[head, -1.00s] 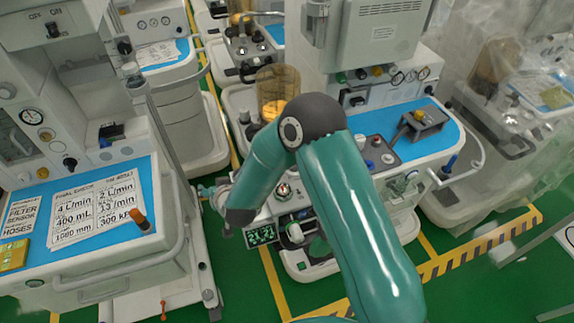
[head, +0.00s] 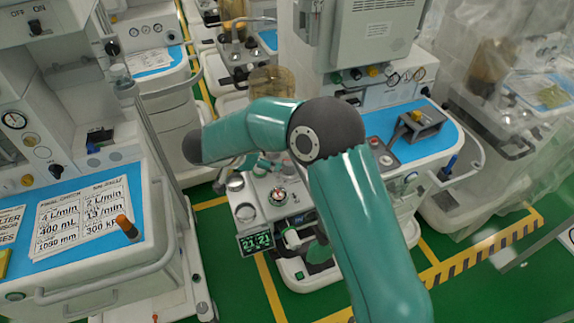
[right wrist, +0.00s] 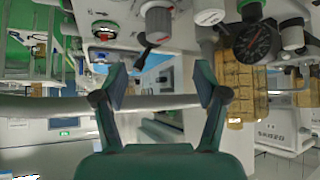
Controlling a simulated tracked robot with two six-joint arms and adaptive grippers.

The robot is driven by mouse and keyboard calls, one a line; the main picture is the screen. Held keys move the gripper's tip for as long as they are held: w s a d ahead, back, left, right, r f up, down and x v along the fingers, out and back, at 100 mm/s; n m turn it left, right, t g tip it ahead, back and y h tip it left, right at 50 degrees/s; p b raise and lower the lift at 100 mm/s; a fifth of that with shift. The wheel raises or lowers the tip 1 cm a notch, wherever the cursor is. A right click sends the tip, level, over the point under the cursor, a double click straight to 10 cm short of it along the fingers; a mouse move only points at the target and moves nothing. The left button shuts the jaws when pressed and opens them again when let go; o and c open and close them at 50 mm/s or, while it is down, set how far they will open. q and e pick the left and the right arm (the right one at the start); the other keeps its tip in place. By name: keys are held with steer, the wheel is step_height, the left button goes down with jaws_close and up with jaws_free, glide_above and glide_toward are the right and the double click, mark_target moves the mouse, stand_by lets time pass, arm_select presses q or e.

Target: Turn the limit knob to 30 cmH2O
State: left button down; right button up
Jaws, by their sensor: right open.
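The limit knob cannot be named for sure, as no label near it is readable. In the head view a round knob with a reddish top (head: 277,196) sits on the cart's front unit, beside a round gauge (head: 245,212). In the right wrist view a white and grey knob (right wrist: 156,18) hangs from the top edge, with a black gauge (right wrist: 257,42) to its right. My right gripper (right wrist: 162,82) is open, with nothing between its fingers, below and apart from that knob. In the head view my right forearm largely hides the gripper. My left gripper is not in view.
A small green-digit display (head: 256,241) is below the gauge. An amber canister (head: 272,82) stands behind my right arm. Green floor lies between the carts.

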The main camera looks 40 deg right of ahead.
steer(key=p+x, duration=0.1)
steer(key=x, duration=1.3)
steer(key=shift+f, duration=0.15)
